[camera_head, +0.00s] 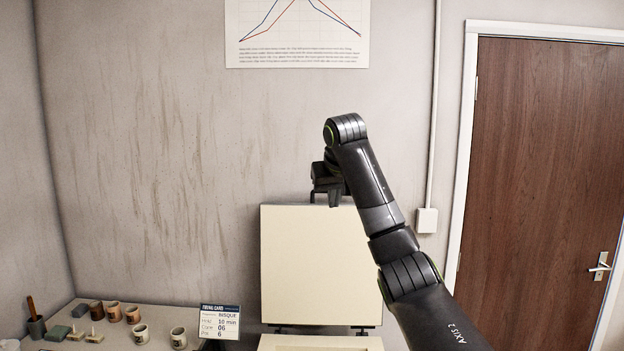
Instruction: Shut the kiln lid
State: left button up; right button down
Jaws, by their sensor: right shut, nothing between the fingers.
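The kiln lid (295,265) is a cream square panel. It stands upright, open, against the wall, hinged at the back of the kiln (320,344), of which only the back edge shows at the bottom. My right gripper (327,197) is shut and empty at the top edge of the lid, right of its middle. I cannot tell whether it touches the lid or is just in front of or behind it. My right arm covers part of the lid's right side. My left gripper is out of view.
A table (130,312) at lower left holds several cups, blocks and a tool pot (37,327). A firing card (220,322) stands left of the kiln. A wall pipe with a box (427,220) and a brown door (550,150) are at right.

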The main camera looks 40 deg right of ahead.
aim_at(318, 267)
jog(key=i+l, duration=1.15)
jog(key=i, duration=0.05)
